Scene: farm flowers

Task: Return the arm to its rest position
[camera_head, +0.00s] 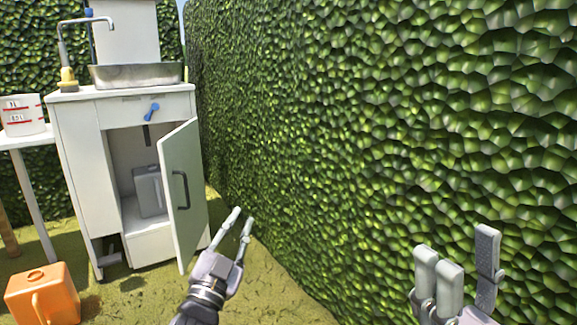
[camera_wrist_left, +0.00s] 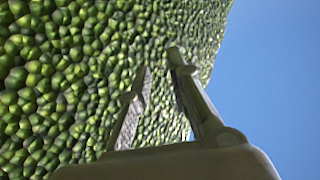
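My left gripper (camera_head: 243,214) is in front of the sink cabinet, over the grass and close to the hedge. Its two slim fingers are parted with nothing between them. In the left wrist view the fingers (camera_wrist_left: 158,62) are also apart and empty, with hedge and blue sky behind them. My right gripper (camera_head: 462,262) is at the lower right in front of the hedge. Its fingers point up and stand apart, with nothing held. The rest of both arms is mostly out of view.
A white sink cabinet (camera_head: 78,150) stands at the left, its door (camera_head: 184,190) open towards my left gripper. A grey canister (camera_head: 148,192) is inside. An orange can (camera_head: 42,295) stands on the grass. A tall hedge (camera_head: 380,120) fills the right.

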